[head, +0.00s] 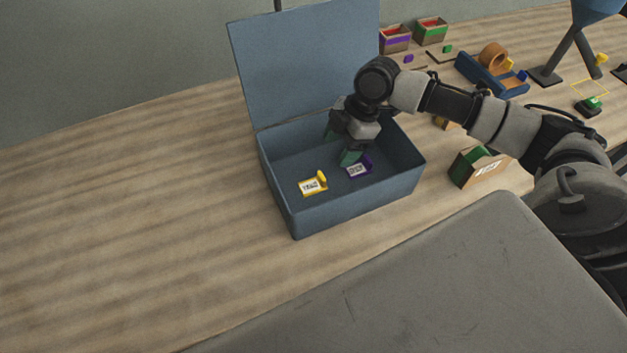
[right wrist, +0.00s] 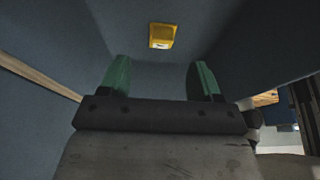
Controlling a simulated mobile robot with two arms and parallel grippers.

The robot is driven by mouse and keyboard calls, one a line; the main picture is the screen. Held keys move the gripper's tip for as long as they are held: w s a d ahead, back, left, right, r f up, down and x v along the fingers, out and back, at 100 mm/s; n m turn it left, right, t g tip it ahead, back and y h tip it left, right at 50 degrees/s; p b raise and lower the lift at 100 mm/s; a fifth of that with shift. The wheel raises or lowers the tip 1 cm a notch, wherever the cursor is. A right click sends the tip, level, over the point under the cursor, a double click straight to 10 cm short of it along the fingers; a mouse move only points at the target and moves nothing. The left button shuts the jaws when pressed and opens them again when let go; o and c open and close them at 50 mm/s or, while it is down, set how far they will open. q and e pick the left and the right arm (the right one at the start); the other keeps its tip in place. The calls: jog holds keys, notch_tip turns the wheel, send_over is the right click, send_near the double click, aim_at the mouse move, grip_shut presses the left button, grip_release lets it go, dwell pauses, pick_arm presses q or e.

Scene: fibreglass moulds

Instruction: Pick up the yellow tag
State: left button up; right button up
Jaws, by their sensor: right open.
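The yellow tag (head: 312,187) lies on the floor of an open blue-grey box (head: 345,215), near its front left part, with lettering on its white label. In the right wrist view the yellow tag (right wrist: 162,36) shows ahead of the fingertips, roughly centred between them and apart from them. My right gripper (head: 340,145) reaches into the box from the right, behind and to the right of the yellow tag. Its green fingers (right wrist: 160,78) are open with nothing between them. My left gripper is not in view.
A purple tag (head: 358,170) lies in the box beside my right gripper. The box walls surround the gripper, and the raised lid (head: 305,60) stands behind. The table (head: 130,200) is clear on the left.

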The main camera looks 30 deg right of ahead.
aim_at(323, 175)
jog(key=x, duration=0.3)
jog(key=shift+s+a+f, duration=0.15)
jog(key=shift+s+a, duration=0.05)
jog(key=shift+s, duration=0.15)
jog(key=p+x, duration=0.2)
jog(key=x, duration=0.3)
jog(key=shift+w+a, duration=0.1)
jog(key=shift+a, duration=0.05)
jog(key=shift+a+f, duration=0.15)
jog(key=shift+f, duration=0.15)
jog(key=c, duration=0.8)
